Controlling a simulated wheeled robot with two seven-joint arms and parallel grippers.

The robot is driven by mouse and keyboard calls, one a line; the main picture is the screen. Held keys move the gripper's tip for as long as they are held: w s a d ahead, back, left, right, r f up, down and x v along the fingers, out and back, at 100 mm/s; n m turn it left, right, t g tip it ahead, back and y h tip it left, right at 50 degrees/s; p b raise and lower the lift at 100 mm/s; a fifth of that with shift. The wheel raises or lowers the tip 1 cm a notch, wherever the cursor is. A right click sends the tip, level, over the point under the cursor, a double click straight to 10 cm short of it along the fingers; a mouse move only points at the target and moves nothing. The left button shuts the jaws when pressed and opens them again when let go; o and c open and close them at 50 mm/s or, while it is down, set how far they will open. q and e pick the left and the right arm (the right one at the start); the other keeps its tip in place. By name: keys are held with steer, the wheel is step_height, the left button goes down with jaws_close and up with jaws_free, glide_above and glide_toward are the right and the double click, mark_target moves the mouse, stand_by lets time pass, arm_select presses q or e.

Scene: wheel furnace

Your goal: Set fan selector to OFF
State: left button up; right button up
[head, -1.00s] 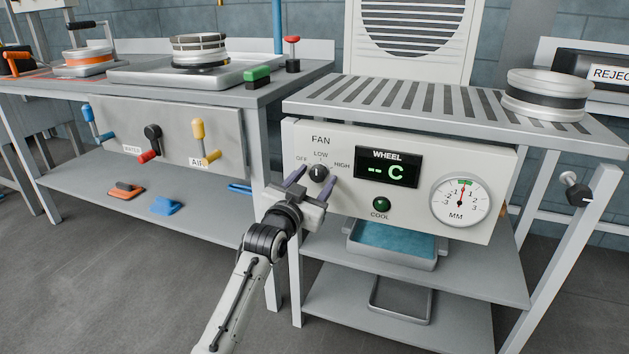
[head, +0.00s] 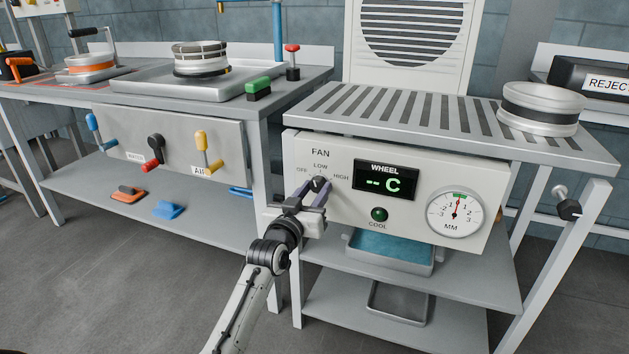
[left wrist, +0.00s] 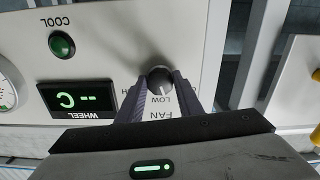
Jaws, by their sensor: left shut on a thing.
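The fan selector is a dark round knob (head: 319,183) on the pale control panel (head: 340,220), below the labels OFF, LOW and HIGH. My left gripper (head: 315,190) is at the knob, with its purple-grey fingers shut on it. In the left wrist view, which shows the panel upside down, the knob (left wrist: 159,80) sits between the two fingertips. Its light mark points toward the LOW label there. The fingers cover part of the OFF and HIGH labels in that view. My right gripper is not in view.
Right of the knob are the WHEEL display (head: 385,182), reading "-- C", the green COOL button (head: 379,214) and an MM dial (head: 455,212). A slatted top (head: 430,118) overhangs the panel. A blue tray (head: 388,250) sits below.

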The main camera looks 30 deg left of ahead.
arm_select(q)
steer(key=n+p, duration=0.3)
steer(key=n, duration=0.1)
steer(key=shift+r+n+p, duration=0.15)
steer(key=shift+n+p, duration=0.15)
steer(key=shift+p, duration=0.05)
steer(key=shift+n+p, duration=0.6)
steer(key=shift+n, duration=0.6)
steer(key=shift+n+p, duration=0.4)
steer(key=shift+n, duration=0.7)
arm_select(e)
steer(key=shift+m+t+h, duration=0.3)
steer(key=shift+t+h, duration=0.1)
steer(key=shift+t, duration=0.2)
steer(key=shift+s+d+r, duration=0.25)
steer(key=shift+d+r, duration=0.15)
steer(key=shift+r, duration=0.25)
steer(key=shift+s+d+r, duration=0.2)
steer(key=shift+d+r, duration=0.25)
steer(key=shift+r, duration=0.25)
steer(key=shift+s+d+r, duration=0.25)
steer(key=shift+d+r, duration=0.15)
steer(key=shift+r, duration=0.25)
arm_select(q)
steer(key=o, duration=1)
steer(key=shift+o, duration=0.2)
steer(key=shift+d, duration=0.1)
